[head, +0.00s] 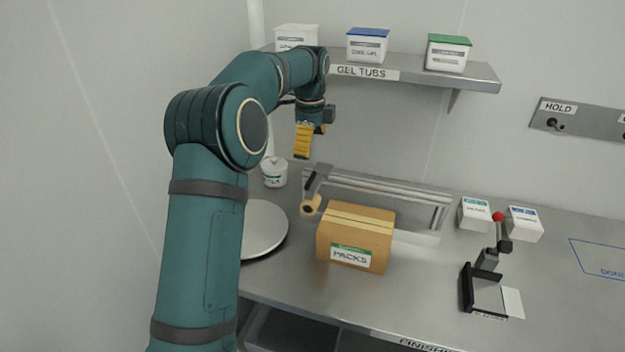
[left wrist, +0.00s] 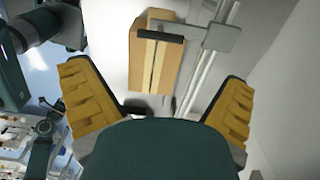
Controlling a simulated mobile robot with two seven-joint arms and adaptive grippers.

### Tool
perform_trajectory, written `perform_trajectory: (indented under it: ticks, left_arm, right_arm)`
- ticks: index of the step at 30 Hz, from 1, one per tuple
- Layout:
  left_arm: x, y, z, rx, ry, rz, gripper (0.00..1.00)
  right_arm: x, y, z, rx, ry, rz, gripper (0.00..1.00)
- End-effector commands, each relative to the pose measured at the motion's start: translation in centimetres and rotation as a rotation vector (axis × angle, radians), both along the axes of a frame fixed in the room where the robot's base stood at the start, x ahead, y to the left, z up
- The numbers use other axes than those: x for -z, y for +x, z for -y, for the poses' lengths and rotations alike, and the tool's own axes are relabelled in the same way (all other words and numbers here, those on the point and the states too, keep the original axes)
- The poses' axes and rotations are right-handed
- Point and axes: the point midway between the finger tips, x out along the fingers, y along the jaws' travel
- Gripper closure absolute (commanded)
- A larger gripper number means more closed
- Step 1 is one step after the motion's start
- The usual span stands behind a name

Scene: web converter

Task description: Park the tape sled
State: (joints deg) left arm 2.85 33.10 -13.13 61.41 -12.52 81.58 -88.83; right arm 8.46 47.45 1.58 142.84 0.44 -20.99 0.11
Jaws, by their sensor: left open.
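The tape sled (head: 318,180) is a grey bracket with a dark handle and a tan tape roll. In the head view it stands at the left end of a metal rail (head: 380,190), just behind the left part of the brown PACKS box (head: 355,240). In the left wrist view the sled (left wrist: 210,38) is a grey plate with a black bar reaching over the box (left wrist: 157,70). My left gripper (head: 303,142) is above the sled, apart from it, yellow fingers spread and empty; it also shows in the left wrist view (left wrist: 158,85). My right gripper is not in view.
A round grey plate (head: 262,228) and a white lidded pot (head: 273,172) are left of the box. A red-knobbed lever press (head: 490,270) and two tubs (head: 474,214) stand right. A shelf (head: 415,75) with tubs hangs above. The bench between box and press is clear.

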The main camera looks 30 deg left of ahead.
Motion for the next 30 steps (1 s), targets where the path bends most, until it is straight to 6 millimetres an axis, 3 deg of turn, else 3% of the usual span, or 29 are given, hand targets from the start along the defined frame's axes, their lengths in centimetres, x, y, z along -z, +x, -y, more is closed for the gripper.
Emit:
perform_trajectory:
  ticks: [9,15,21,30]
  left_arm:
    - [6.6,0.0,0.0,-0.001,-0.002,-0.004,0.0]
    - [9.4,0.0,0.0,-0.002,0.0,-0.002,0.0]
    - [10.8,0.0,0.0,-0.002,0.0,-0.001,0.0]
    - [10.9,0.0,0.0,-0.002,-0.001,0.0,0.0]
  right_arm:
    - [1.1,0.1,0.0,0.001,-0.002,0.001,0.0]
    - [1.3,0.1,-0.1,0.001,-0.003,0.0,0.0]
    - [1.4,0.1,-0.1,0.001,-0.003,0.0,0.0]
    - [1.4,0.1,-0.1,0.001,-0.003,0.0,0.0]
